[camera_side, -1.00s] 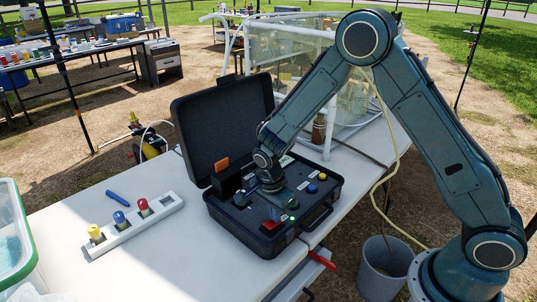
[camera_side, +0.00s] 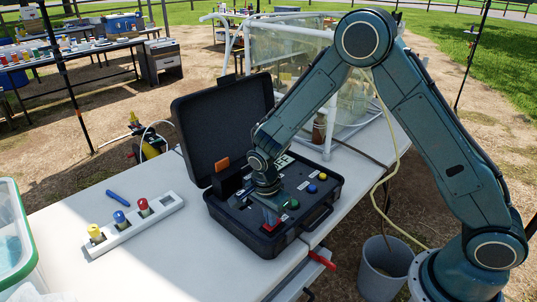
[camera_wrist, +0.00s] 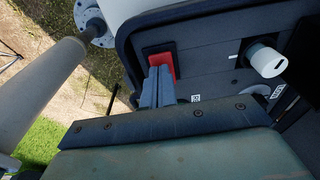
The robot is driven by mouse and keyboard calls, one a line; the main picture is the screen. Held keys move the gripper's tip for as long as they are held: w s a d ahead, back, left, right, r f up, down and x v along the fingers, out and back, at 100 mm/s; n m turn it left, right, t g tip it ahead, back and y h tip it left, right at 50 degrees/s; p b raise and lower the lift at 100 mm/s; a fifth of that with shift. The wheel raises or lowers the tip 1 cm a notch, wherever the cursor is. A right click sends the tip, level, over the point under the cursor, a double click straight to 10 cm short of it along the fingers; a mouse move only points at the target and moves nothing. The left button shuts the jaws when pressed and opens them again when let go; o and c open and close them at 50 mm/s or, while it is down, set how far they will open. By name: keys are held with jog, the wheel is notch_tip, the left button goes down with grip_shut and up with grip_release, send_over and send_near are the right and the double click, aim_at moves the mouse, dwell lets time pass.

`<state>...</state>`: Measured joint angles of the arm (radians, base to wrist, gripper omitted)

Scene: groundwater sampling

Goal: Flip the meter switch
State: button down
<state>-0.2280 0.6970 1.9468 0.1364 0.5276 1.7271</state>
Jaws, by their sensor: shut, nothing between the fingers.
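The meter is an open black case (camera_side: 292,236) on the white table, with its lid raised at the back left. Its red switch (camera_wrist: 162,62) shows in the wrist view as a red block in a dark recess of the panel. My gripper (camera_wrist: 159,72) is shut and empty, its fingertips over the near part of the red switch. I cannot tell whether they touch it. In the side view my gripper (camera_side: 271,210) is low over the front left of the panel and partly covers the switch.
A white knob (camera_wrist: 265,60) stands on the panel right of the fingers. A white rack (camera_side: 133,226) with capped vials and a blue pen (camera_side: 118,198) lie left of the case.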

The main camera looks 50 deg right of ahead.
notch_tip(320, 180, up, 14)
jog(key=a, duration=0.1)
jog(key=shift+a+f, duration=0.25)
jog(key=shift+a, duration=0.15)
jog(key=shift+w+d, duration=0.1)
jog(key=shift+d, duration=0.05)
dwell(0.4)
jog(key=shift+d+r+h, duration=0.15)
jog(key=shift+h, duration=0.25)
send_near(267, 228)
jog(key=d+f, duration=0.1)
jog(key=f, duration=0.1)
jog(key=d+f, duration=0.3)
jog(key=f, duration=0.1)
jog(key=shift+d, duration=0.25)
dwell(0.4)
jog(key=shift+f, duration=0.1)
jog(key=shift+d+f+y, duration=0.2)
jog(key=shift+d+y, duration=0.05)
jog(key=shift+y, duration=0.15)
jog(key=shift+a, duration=0.1)
jog(key=shift+a+f, duration=0.1)
jog(key=shift+a, duration=0.1)
